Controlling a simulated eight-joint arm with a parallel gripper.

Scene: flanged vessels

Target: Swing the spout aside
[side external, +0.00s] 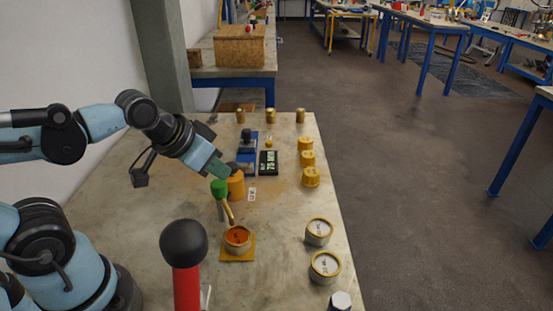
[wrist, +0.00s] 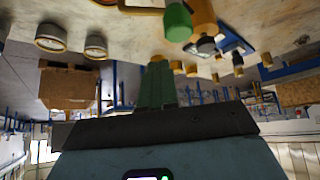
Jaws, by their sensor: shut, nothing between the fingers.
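The spout (side external: 229,213) is a thin yellow arm below a green cap (side external: 219,187) on a grey post. It slants down to the right, its lower end over or beside a round vessel (side external: 237,238) with an orange top on a yellow square base. The green cap also shows at the top of the wrist view (wrist: 178,22). My gripper (side external: 222,171) is above and just behind the cap, near an orange cylinder (side external: 237,187) with a dark knob. I cannot tell whether it touches either. Its green fingers (wrist: 157,62) are shut and empty.
Two white-topped round vessels (side external: 318,232) (side external: 325,267) stand to the right. Several yellow cylinders (side external: 307,158) stand behind them. A blue device (side external: 247,153) and a black display (side external: 268,163) are farther back. A red post with a black ball (side external: 184,243) stands in front.

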